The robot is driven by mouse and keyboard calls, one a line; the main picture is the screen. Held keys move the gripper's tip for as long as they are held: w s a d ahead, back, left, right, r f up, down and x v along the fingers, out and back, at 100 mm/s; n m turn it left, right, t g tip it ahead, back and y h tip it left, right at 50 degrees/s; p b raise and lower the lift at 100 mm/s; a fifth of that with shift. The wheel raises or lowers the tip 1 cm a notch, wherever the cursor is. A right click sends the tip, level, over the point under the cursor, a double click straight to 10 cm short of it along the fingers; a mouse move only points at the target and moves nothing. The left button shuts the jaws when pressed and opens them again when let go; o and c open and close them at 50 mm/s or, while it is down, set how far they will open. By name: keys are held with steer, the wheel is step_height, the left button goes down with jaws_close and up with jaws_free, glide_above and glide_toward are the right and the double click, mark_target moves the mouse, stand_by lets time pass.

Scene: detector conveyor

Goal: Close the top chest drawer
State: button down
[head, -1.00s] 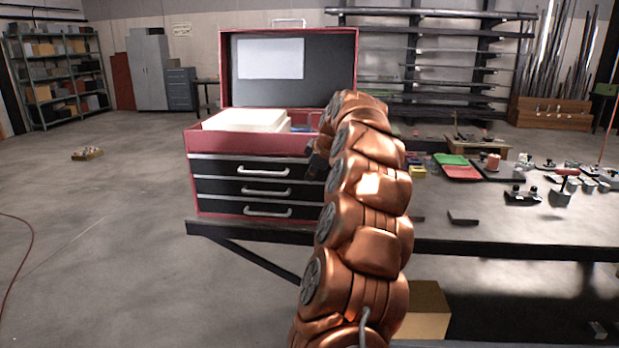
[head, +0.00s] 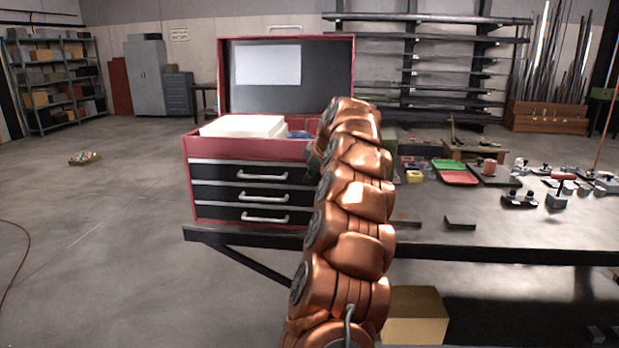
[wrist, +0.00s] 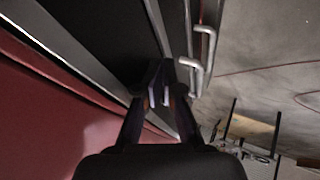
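The red tool chest (head: 205,148) stands on the left end of the bench, its lid raised. The top drawer (head: 215,172) is the uppermost of three black fronts with pale handles. In the head view it looks about level with the drawers below; a small gap cannot be ruled out. My gripper mostly hides behind my copper arm at the chest's right side. In the wrist view my gripper (wrist: 159,96) has its fingers drawn together, with nothing seen between them. Its tips are close to a dark drawer front (wrist: 125,40); contact is unclear. Drawer handles (wrist: 202,60) lie to their right.
The chest's open top compartment holds a pale block (head: 242,126). The dark bench (head: 450,225) extends right, with a green tray (head: 449,164), a red tray (head: 458,178) and small tools. A cardboard box (head: 415,315) sits below. The floor at left is mostly clear.

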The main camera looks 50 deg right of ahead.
steer(key=shift+f, duration=0.1)
steer(key=s+a+r+b, duration=0.4)
steer(key=s+a+r, duration=0.1)
steer(key=s+r, duration=0.3)
stand_by(0.6)
steer(key=shift+r, duration=0.1)
